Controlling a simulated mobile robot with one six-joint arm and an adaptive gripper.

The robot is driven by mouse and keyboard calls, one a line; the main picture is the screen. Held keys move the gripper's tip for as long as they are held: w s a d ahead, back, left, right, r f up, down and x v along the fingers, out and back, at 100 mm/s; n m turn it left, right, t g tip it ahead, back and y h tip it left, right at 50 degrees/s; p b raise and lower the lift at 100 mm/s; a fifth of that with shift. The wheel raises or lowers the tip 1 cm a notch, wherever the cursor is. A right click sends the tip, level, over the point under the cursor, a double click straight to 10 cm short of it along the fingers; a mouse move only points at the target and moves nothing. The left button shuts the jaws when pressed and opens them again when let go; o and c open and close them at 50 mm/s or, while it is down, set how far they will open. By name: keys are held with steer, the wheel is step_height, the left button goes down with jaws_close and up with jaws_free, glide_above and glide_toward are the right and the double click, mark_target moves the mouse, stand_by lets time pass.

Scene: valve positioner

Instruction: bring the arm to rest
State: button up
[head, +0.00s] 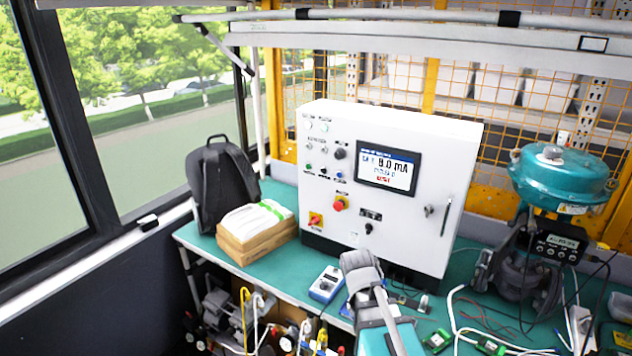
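Part of my grey arm (362,274) rises from the bottom edge, right of centre, in front of the white control cabinet (395,125). It hides a bit of the bench and the cabinet's lower front. My gripper cannot be made out in this view, so its fingers and anything in them are not shown. The cabinet's screen (388,171) is lit and seems to read 8.0 mA. The teal-topped valve actuator (562,176) stands on the bench at the right, with a small display unit (556,247) on its front.
The green bench top (283,275) carries a box of white cloths (256,226), a black backpack (222,184) and a blue handheld meter (327,284). Loose cables (480,327) and small green parts (437,341) lie at the lower right. Tools hang below the bench's front edge. Windows are at the left.

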steer(key=s, duration=0.1)
steer(key=s+a+y, duration=0.1)
steer(key=s, duration=0.1)
steer(key=s+a+y, duration=0.1)
steer(key=s, duration=0.1)
steer(key=shift+s+f+n+g, duration=0.1)
steer(key=shift+f+n+g, duration=0.15)
steer(key=shift+n+g, duration=0.15)
